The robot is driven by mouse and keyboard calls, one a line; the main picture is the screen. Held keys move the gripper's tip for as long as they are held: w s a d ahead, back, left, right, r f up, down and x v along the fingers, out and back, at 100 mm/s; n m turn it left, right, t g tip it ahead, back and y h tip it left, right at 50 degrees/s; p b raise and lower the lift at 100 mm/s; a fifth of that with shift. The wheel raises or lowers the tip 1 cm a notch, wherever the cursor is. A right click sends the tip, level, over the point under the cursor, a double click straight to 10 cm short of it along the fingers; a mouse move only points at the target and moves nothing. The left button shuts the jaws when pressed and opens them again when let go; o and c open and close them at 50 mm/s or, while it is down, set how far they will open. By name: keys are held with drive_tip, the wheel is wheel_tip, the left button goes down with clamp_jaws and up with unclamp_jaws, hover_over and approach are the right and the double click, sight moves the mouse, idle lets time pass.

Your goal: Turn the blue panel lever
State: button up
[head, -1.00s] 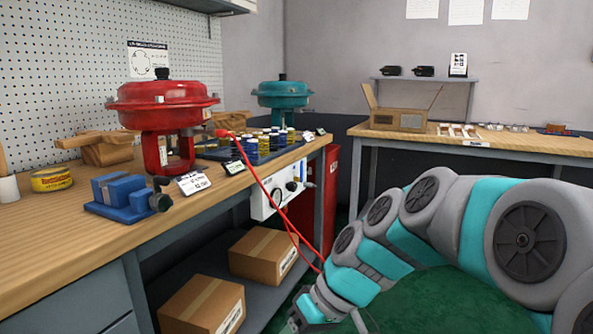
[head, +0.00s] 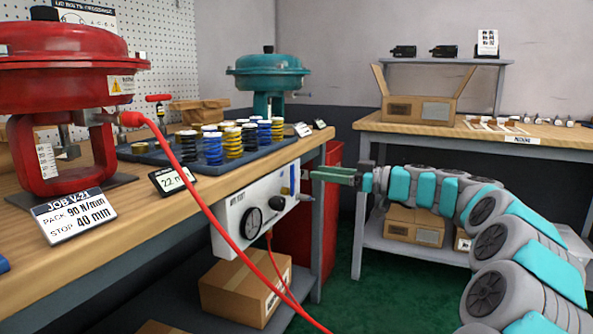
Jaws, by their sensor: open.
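The white panel (head: 232,222) hangs under the front edge of the wooden bench and carries a round gauge and a black knob. The blue lever (head: 291,179) shows as a small, upright blue strip near the panel's right end; its exact shape is too small to tell. My gripper (head: 315,175) is open and empty, just to the right of the lever in the picture, with its fingers pointing left towards the panel. I cannot tell whether the fingertips touch anything.
A red hose (head: 198,190) runs from the red actuator (head: 65,70) down past the panel. A tray (head: 270,143) of several coloured springs stands on the bench above. A red cabinet (head: 328,215) stands behind my gripper. A cardboard box (head: 240,293) sits on the lower shelf.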

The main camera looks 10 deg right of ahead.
sight(294, 169)
drive_tip(key=x, duration=0.7)
drive_tip(key=shift+a, duration=0.15)
clamp_jaws()
idle(1.2)
